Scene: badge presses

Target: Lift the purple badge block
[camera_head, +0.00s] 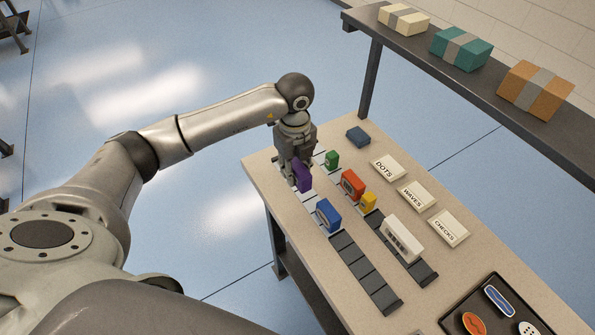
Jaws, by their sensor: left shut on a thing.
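The purple badge block (304,177) stands upright near the far left end of the table, at the row of pads. My left gripper (295,180) reaches down from above and is shut on the purple block, covering part of its left side. I cannot tell whether the block's underside touches the pad below. My right gripper is not in view.
Green (332,159), red (352,184), yellow (368,202), blue (328,215) and white (402,238) blocks stand close by on the dark strips. Label plates, including DOTS (388,168), lie to the right. A black tray (457,322) holds badges. A raised shelf (470,80) runs behind.

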